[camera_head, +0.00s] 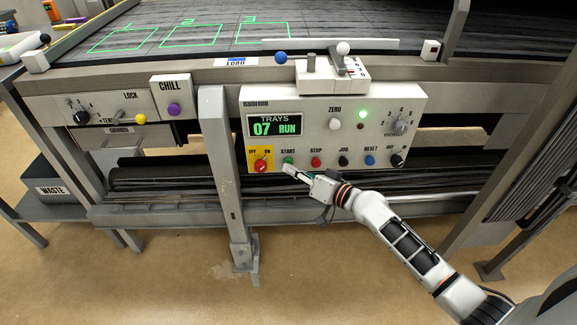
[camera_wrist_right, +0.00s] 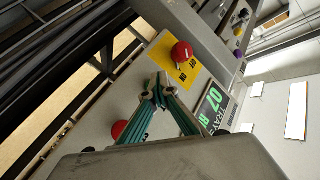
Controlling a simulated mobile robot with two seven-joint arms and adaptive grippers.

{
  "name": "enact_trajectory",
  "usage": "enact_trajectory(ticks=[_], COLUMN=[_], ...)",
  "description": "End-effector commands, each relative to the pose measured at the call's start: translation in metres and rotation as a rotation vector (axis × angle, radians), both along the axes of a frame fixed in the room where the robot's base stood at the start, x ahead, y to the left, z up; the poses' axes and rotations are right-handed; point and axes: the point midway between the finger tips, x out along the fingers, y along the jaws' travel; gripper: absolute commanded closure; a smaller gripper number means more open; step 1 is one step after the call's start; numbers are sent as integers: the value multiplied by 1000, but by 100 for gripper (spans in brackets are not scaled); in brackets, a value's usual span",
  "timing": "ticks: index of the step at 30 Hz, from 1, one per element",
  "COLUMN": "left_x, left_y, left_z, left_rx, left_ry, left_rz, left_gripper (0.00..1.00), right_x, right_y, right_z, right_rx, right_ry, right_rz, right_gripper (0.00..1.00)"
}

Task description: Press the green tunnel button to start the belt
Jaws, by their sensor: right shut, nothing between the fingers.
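The green button (camera_head: 288,160) labelled START sits in the lower row of the white control panel (camera_head: 330,107), between the yellow-plated red switch and the red STOP button. My right gripper (camera_head: 286,167) is shut and empty, its fingertips at the START button's lower edge. Whether they touch it I cannot tell. In the right wrist view the closed fingertips (camera_wrist_right: 157,96) point at the panel and hide the green button. The panel's display (camera_head: 275,125) reads TRAYS 07 RUN. My left gripper is not in view.
The red switch (camera_head: 261,165) is just left of START; the red STOP button (camera_head: 316,162) is just right. Black JOG and blue RESET buttons follow. A green lamp (camera_head: 362,114) is lit. A grey post (camera_head: 222,170) stands left of the panel. The belt (camera_head: 190,35) lies above.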

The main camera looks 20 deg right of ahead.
Motion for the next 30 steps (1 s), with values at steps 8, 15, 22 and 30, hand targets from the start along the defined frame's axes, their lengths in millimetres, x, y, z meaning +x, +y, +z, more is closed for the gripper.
enact_trajectory(ticks=[8, 15, 22, 30], left_x=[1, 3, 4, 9], left_y=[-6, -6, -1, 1], left_z=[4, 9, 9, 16], left_rx=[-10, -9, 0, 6], left_ry=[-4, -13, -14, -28], left_rz=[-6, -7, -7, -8], left_gripper=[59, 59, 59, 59], right_x=[-11, -22, -23, -36], right_y=[2, 5, 6, 9], right_z=[3, 2, 0, 2], right_rx=[1, -1, -1, -1], right_ry=[-4, -3, -1, -1], right_rz=[-1, -1, 0, 0], right_gripper=[100, 100, 100, 100])
